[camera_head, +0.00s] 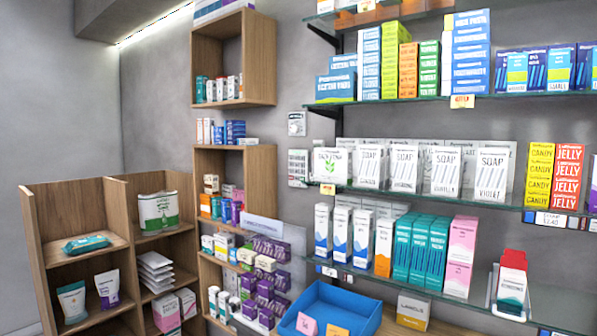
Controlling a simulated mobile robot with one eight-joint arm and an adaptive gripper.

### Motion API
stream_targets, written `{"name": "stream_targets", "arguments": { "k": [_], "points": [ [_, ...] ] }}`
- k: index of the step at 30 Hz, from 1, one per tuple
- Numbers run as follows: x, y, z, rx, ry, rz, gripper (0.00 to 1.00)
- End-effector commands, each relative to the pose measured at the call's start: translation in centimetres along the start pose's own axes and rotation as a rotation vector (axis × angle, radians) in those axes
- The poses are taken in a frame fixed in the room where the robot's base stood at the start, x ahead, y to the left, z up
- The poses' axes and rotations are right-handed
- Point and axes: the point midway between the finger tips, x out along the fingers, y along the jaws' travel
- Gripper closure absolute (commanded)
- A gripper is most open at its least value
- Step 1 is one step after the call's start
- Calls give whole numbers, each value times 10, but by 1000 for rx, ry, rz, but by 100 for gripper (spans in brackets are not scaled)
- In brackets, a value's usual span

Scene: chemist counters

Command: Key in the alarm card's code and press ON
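A small pale square panel (297,123) is on the grey wall between the wooden wall shelves and the glass shelves. Just below it is a larger pale rectangle (298,167) with rows of small dark marks. Both are too small to read, so I cannot tell which is the alarm keypad and which is the card, or any code or ON key. My gripper is not in view.
Glass shelves (420,190) with many boxes fill the right side. Wooden wall shelves (260,60) stand left of the panels, a wooden rack (35,240) farther left. A blue tray (345,305) juts out low in the middle.

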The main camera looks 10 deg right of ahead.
Motion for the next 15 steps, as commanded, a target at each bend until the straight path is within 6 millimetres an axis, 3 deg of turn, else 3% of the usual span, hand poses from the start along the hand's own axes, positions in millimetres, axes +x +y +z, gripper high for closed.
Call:
{"name": "stream_targets", "arguments": {
  "k": [5, 9, 10, 15],
  "points": [
    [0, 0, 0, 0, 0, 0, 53],
    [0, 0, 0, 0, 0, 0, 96],
    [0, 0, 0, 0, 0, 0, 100],
    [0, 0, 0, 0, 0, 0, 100]
  ]
}}
